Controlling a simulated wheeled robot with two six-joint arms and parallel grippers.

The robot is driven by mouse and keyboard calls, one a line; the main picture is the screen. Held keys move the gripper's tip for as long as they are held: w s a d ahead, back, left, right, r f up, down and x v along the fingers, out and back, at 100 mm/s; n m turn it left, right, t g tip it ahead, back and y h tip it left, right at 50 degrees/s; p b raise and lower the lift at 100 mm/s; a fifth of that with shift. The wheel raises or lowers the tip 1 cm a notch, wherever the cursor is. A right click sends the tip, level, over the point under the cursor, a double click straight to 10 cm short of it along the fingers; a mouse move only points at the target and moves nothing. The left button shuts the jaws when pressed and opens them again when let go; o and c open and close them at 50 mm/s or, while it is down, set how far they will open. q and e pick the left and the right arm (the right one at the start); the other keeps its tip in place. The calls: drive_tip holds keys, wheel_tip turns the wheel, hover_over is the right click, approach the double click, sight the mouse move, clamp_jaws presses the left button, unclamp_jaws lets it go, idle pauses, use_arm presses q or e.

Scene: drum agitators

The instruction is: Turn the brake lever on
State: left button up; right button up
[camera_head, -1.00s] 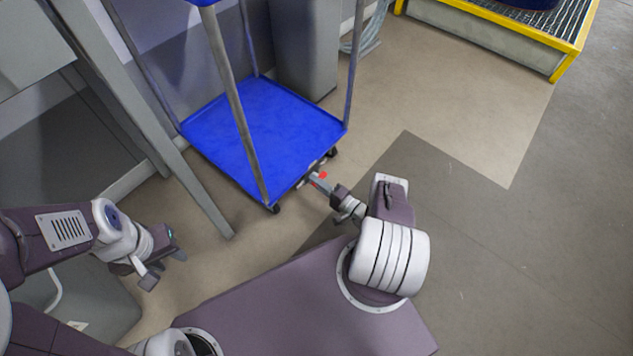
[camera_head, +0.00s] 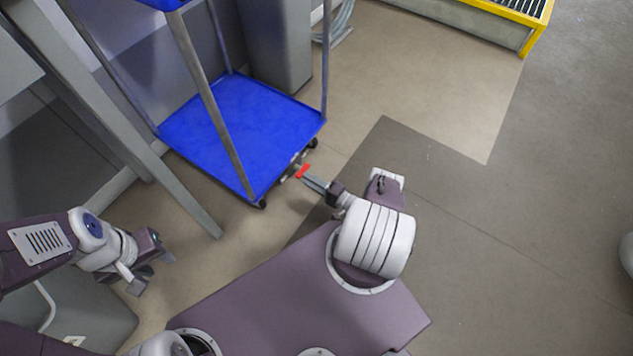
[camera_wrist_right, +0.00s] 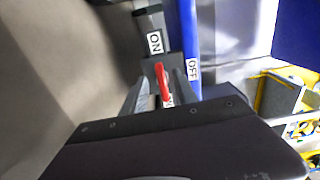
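The red brake lever (camera_head: 303,172) is at the near right lower edge of the blue cart (camera_head: 240,135). My right gripper (camera_head: 308,183) is at the lever, coming from the lower right. In the right wrist view the lever (camera_wrist_right: 162,84) stands between the two fingers of the right gripper (camera_wrist_right: 160,90), with gaps that look open on both sides. An ON label (camera_wrist_right: 154,42) is beyond the lever and an OFF label (camera_wrist_right: 193,70) is to its right. My left gripper (camera_head: 152,270) is open and empty at the lower left, away from the cart.
A grey table leg (camera_head: 150,160) slants down left of the cart. A grey bin (camera_head: 275,45) stands behind the cart. A yellow-framed grated platform (camera_head: 490,30) is at the upper right. The floor right of the cart is clear.

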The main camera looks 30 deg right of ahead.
drive_tip(key=v, duration=0.4)
drive_tip(key=shift+s, duration=0.2)
